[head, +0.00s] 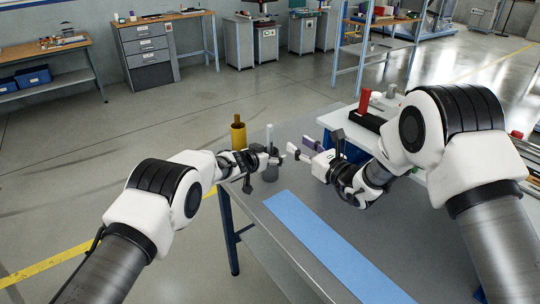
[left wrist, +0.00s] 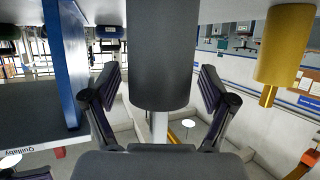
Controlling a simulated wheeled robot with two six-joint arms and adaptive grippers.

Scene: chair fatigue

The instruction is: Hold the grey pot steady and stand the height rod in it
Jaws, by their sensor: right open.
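The grey pot (head: 271,172) is a dark cylinder at the far left part of the grey table. The pale height rod (head: 269,133) stands upright out of the pot's top. The left wrist view is upside down and shows the pot (left wrist: 164,55) with the rod (left wrist: 159,126) coming out of its open end. My right gripper (head: 300,148) is open and empty, to the right of the pot and rod, apart from both. How deep the rod sits is hidden.
A yellow pot (head: 238,138) with a yellow rod stands just behind my left gripper. A blue strip (head: 325,245) runs along the grey table (head: 375,235). A white bench (head: 340,121) with a red block (head: 364,102) stands behind my right arm. The table front is clear.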

